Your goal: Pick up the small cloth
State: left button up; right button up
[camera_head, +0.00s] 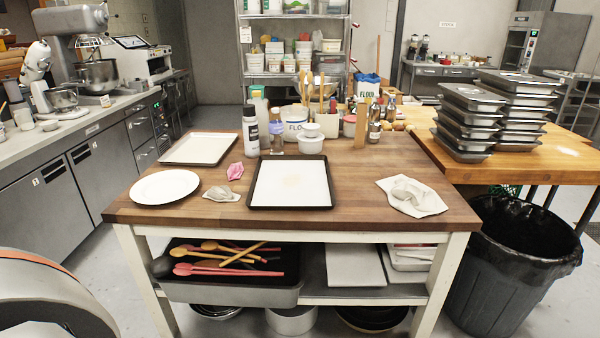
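Several crumpled cloths lie on the wooden table (330,222). A small grey-beige cloth (221,194) lies just right of a white plate (165,187), near the front left. A small pink cloth (235,172) lies behind it, left of a dark-rimmed tray (290,205). A larger off-white cloth (425,202) lies bunched at the right of the table. I cannot tell which one the task means. Neither of my grippers is in view.
Bottles, tubs, jars and a utensil pot (296,128) crowd the table's back edge. Another light tray (200,148) lies back left. A shelf below holds a bin of spoons (235,292). A black trash bin (515,270) stands at the right. The table's front strip is clear.

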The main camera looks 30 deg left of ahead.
aim_at(222, 193)
jog(key=u, duration=1.55)
jog(key=i+j+z, duration=0.15)
jog(key=j+z, duration=0.25)
